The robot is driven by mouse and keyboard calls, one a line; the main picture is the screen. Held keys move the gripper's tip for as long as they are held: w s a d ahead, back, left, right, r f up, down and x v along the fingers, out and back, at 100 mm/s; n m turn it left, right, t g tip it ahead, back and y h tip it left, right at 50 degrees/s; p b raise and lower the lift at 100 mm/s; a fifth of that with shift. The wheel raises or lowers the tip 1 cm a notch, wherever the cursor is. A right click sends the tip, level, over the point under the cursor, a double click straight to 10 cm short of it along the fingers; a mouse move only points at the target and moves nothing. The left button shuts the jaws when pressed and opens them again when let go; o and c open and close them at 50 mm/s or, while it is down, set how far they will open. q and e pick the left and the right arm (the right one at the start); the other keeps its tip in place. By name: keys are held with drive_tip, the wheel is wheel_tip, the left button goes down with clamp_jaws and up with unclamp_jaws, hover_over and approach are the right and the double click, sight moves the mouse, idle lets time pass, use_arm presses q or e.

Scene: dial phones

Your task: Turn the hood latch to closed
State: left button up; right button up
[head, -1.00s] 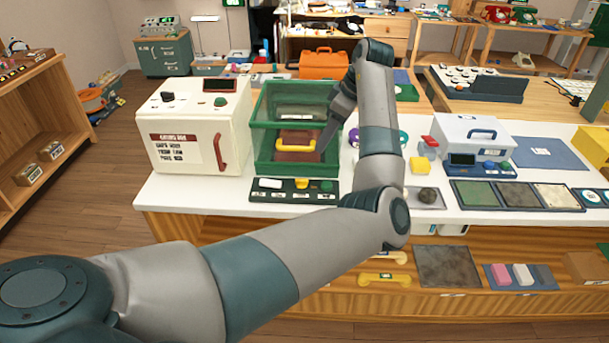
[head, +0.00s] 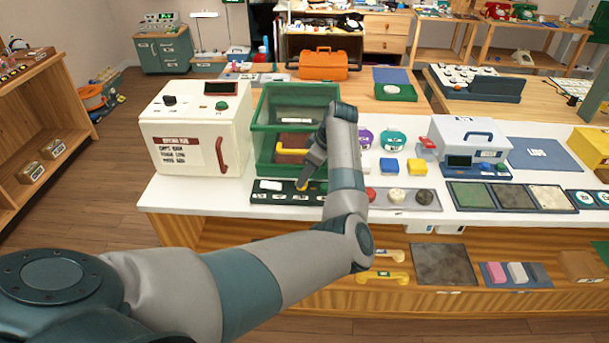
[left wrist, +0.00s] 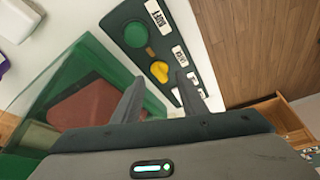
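The green hood (head: 266,142) has clear panels and stands on the white counter, with a yellow handle (head: 289,151) on its front. A dark control strip (head: 262,197) lies in front of it. On the strip are a yellow knob (left wrist: 159,71), which may be the hood latch, a green button (left wrist: 136,34) and white labels. My left gripper (head: 305,178) is over the strip at the knob and hides part of it in the head view. In the left wrist view its fingers (left wrist: 160,76) are apart, with the knob showing between the tips. I cannot tell whether they touch it.
A cream box (head: 195,130) with a red handle stands left of the hood. To the right are a blue block (head: 388,165), a yellow block (head: 417,166), a tray with round pieces (head: 396,196) and a white case (head: 470,135). Bare counter shows in front of the strip.

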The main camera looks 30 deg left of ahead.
use_arm(q)
drive_tip(key=shift+x, duration=1.1)
use_arm(e)
drive_tip(key=shift+w+a+r, duration=0.15)
drive_tip(key=shift+r, duration=0.1)
use_arm(q)
drive_tip(key=shift+c, duration=0.4)
use_arm(e)
drive_tip(key=shift+a, duration=0.1)
use_arm(q)
clamp_jaws()
use_arm(e)
drive_tip(key=shift+a, duration=0.1)
drive_tip(key=shift+r, duration=0.1)
